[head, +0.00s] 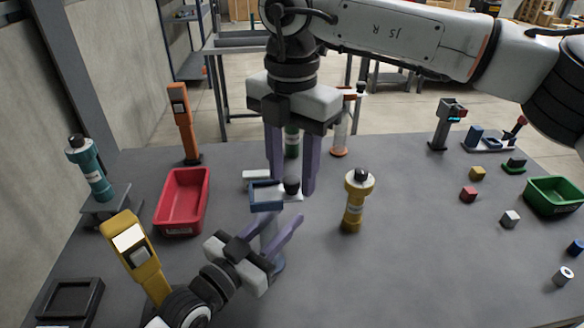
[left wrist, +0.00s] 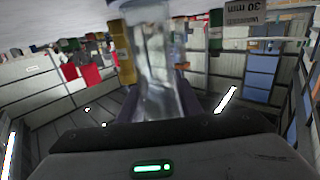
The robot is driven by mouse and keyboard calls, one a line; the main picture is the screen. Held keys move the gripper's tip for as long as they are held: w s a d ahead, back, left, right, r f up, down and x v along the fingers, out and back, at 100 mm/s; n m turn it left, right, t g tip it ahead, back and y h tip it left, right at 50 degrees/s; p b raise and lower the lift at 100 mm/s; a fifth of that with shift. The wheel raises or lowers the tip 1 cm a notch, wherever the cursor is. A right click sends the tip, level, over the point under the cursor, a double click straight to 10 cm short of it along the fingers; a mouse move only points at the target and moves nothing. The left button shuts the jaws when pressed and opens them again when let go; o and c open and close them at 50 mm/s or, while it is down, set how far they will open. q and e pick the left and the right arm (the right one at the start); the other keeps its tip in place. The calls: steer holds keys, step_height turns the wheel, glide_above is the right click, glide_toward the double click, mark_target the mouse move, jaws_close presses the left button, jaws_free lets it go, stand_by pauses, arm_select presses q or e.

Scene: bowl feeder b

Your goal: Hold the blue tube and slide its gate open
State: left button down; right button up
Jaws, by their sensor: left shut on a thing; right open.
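The blue tube stands upright near the middle of the table, with a square blue top (head: 266,196) and a pale body (head: 268,230). My left gripper (head: 284,220) is shut on the tube's body from the front. In the left wrist view the tube (left wrist: 155,70) shows as a clear, greyish cylinder between the fingers. A black knob (head: 291,186) on a pale plate is just right of the blue top; it looks like the gate's handle. My right gripper (head: 292,185) points down from above, open, its fingers on either side of the knob. Whether they touch it, I cannot tell.
A yellow tube (head: 354,205) stands close on the right. A red tray (head: 182,205) and a yellow device (head: 138,252) are on the left. A green tube (head: 291,142) stands behind my right gripper. Small cubes and a green bin (head: 556,196) are far right.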

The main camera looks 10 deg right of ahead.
jaws_close()
steer(key=d, duration=0.4)
steer(key=shift+w+d, duration=0.1)
steer(key=shift+d, duration=0.15)
jaws_free()
step_height(320, 180, up, 12)
stand_by(0.7)
